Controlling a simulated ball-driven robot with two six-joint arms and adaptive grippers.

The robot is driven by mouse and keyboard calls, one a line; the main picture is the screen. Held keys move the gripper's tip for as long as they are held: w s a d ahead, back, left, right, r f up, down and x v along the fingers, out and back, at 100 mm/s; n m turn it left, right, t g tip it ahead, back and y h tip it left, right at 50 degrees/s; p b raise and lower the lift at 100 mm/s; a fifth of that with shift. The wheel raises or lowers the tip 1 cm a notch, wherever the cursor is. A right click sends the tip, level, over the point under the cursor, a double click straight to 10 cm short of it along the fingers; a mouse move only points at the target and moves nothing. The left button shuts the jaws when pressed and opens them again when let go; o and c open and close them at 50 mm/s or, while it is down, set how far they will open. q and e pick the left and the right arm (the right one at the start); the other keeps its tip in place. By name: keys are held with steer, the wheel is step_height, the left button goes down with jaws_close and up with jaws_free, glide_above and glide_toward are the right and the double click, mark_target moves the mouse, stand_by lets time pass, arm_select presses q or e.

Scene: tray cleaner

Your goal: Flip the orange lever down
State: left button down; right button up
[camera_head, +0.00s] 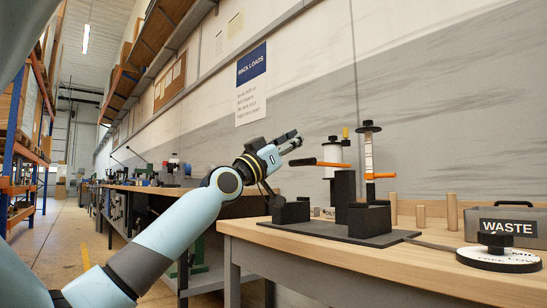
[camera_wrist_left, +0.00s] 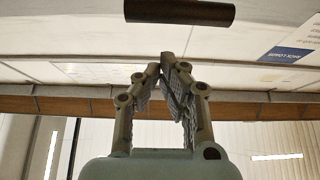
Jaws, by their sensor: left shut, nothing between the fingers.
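I cannot tell the gap in depth. In the left wrist view the gripper's fingertips (camera_wrist_left: 165,62) meet, and a dark brown cylinder (camera_wrist_left: 180,12) lies beyond them. My right gripper is not in view.
The device stands on a black base plate (camera_head: 340,232) with dark blocks, on a wooden bench (camera_head: 380,262). To the right are wooden pegs (camera_head: 451,211), a grey WASTE bin (camera_head: 478,226) and a round white-and-black disc (camera_head: 500,260). The wall is behind the bench.

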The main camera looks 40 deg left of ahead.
arm_select(q)
steer(key=s+a+f, duration=0.1)
steer(key=s+f, duration=0.5)
steer(key=f, duration=0.1)
steer(key=shift+s+a, duration=0.25)
steer(key=shift+a, duration=0.1)
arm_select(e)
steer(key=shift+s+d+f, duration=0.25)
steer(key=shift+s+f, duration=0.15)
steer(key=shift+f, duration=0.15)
arm_select(q)
steer(key=shift+f, duration=0.15)
